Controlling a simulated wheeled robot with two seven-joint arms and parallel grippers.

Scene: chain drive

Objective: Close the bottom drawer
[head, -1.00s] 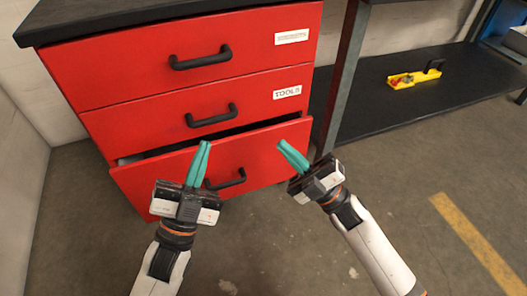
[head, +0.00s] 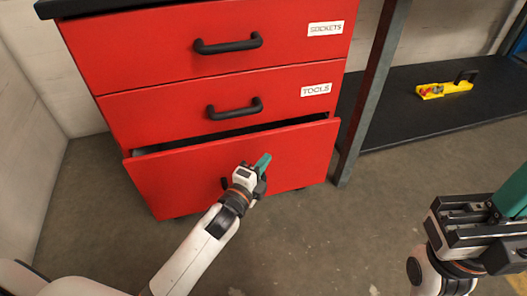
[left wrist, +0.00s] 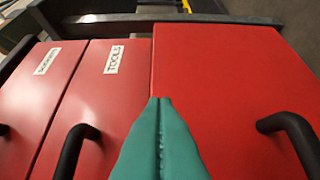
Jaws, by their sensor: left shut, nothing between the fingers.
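The bottom drawer (head: 180,180) of the red cabinet stands partly out, with a dark gap along its top edge. Its front fills the right of the left wrist view (left wrist: 235,85), where its black handle (left wrist: 295,135) shows. In the head view my left gripper mostly hides that handle. My left gripper (head: 264,161) is shut and empty, its teal fingertips at the middle of the drawer front; I cannot tell whether they touch it. The fingers also show in the left wrist view (left wrist: 160,105). My right gripper (head: 511,195) is at the right edge, cut off, away from the cabinet.
The middle drawer (head: 150,112) labelled TOOLS and the top drawer (head: 130,50) labelled SOCKETS are closed. A metal table leg (head: 368,95) stands just right of the cabinet. A yellow tool (head: 445,88) lies on a low black shelf (head: 400,125). The floor in front is clear.

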